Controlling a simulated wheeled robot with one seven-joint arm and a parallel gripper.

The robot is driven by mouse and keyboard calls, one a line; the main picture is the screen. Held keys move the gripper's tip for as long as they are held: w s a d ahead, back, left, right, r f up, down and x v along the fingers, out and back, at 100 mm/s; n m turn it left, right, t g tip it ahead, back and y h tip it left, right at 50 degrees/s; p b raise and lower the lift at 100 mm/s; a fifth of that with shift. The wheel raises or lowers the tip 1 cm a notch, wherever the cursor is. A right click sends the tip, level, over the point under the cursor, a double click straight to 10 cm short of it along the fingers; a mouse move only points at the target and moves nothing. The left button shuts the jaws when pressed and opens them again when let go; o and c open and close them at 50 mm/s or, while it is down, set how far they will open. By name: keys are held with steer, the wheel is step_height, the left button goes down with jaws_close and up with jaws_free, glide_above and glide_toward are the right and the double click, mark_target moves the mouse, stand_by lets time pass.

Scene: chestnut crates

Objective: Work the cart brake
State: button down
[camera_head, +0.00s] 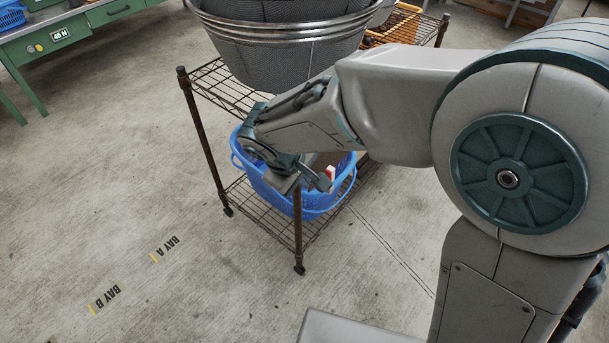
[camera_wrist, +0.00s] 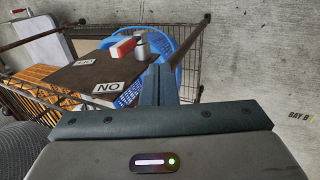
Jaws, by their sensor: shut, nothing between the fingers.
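The cart (camera_head: 204,146) is a dark wire rack on casters, with an upper shelf and a lower shelf. It also shows in the wrist view (camera_wrist: 196,48). I cannot make out a brake lever for certain; a caster (camera_head: 299,268) shows at the near corner post. My gripper (camera_head: 308,181) points down beside the cart's near end, in front of the blue basket. In the wrist view its fingers (camera_wrist: 160,82) are together and empty, and they partly cover the basket. Whether they touch the cart, I cannot tell.
A blue basket (camera_head: 273,197) stands on the lower shelf. A grey mesh colander (camera_head: 270,58) sits on top. The wrist view shows a brown board (camera_wrist: 85,76) with "NO" labels, a red-and-white box (camera_wrist: 122,48) and a grey cylinder (camera_wrist: 141,50). Floor at left is clear; a green bench (camera_head: 75,30) stands beyond.

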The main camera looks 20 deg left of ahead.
steer(key=w+d+f+b, duration=0.2)
steer(key=w+f, duration=0.3)
steer(key=w, duration=0.1)
steer(key=shift+d+f, duration=0.2)
steer(key=shift+d, duration=0.1)
steer(key=shift+r, duration=0.15)
